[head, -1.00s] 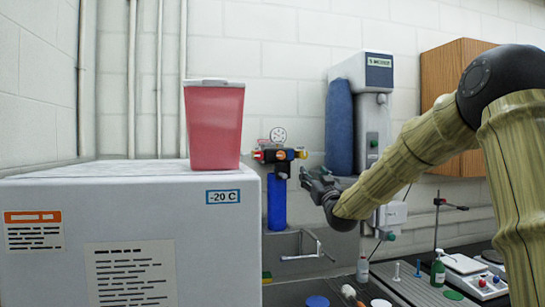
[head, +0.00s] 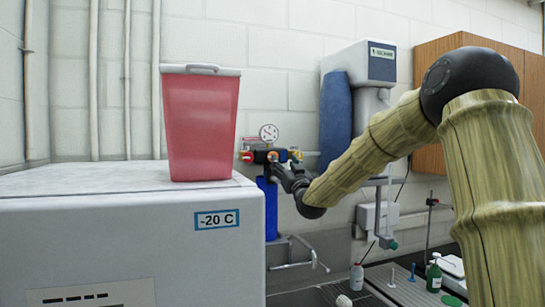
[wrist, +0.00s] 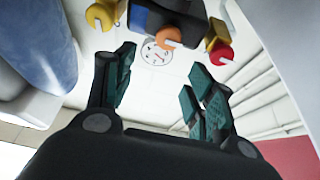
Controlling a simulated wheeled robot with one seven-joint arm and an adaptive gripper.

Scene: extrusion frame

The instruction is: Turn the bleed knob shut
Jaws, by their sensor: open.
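A dark valve block with a round gauge (head: 268,132) stands above a blue cylinder (head: 271,205) by the back wall. A red knob (head: 247,157) is on its left end. In the wrist view I see an orange knob (wrist: 168,36) on the block's front, a yellow knob (wrist: 101,14) to the left and the red knob (wrist: 221,53) to the right. No label shows which is the bleed knob. My gripper (head: 281,172) is just in front of the block. In the wrist view its open, empty fingers (wrist: 160,74) point toward the orange knob, with a gap between.
A white -20 C freezer (head: 130,210) with a red bin (head: 203,120) on top fills the left. A wall unit (head: 370,62) with a blue cylinder hangs at the right. A tap (head: 305,255) and a bottle (head: 356,277) are below.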

